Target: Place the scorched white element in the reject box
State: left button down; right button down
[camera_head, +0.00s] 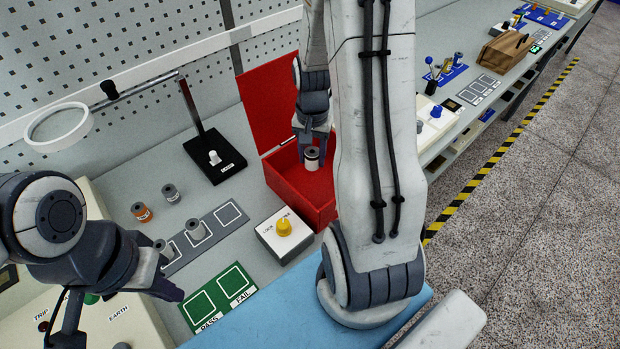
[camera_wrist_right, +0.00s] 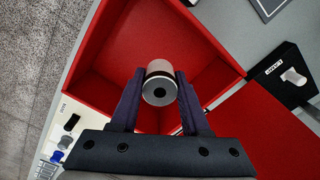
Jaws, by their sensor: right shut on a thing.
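The white element (camera_head: 312,161) is a small cylinder with a dark centre on its end face. It also shows in the right wrist view (camera_wrist_right: 160,83), between the fingers. My right gripper (camera_head: 312,148) is shut on it, over the open red box (camera_head: 326,207), inside the outline of its walls. I cannot tell whether the element touches the box floor. Any scorch mark is too small to make out. The box's red lid (camera_head: 265,100) stands open behind it. My left gripper (camera_head: 172,286) is at the lower left, near the green PASS/FAIL mat; its jaw opening is unclear.
An orange-banded element (camera_head: 142,212) and a grey one (camera_head: 170,193) stand on the bench. Two more elements stand on the grey marked strip (camera_head: 228,214). A LOCK box with a yellow knob (camera_head: 284,227) sits beside the red box. A black stand (camera_head: 214,157) is behind.

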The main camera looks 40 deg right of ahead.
jog(key=p, duration=0.1)
send_over(311, 190)
notch_tip(311, 190, down, 6)
jog(key=shift+w+d+f, duration=0.1)
notch_tip(311, 190, down, 4)
jog(key=shift+p, duration=0.35)
jog(key=shift+f, duration=0.15)
jog(key=shift+f, duration=0.2)
jog(key=shift+c, duration=1.9)
grip_release()
jog(key=shift+r, duration=0.1)
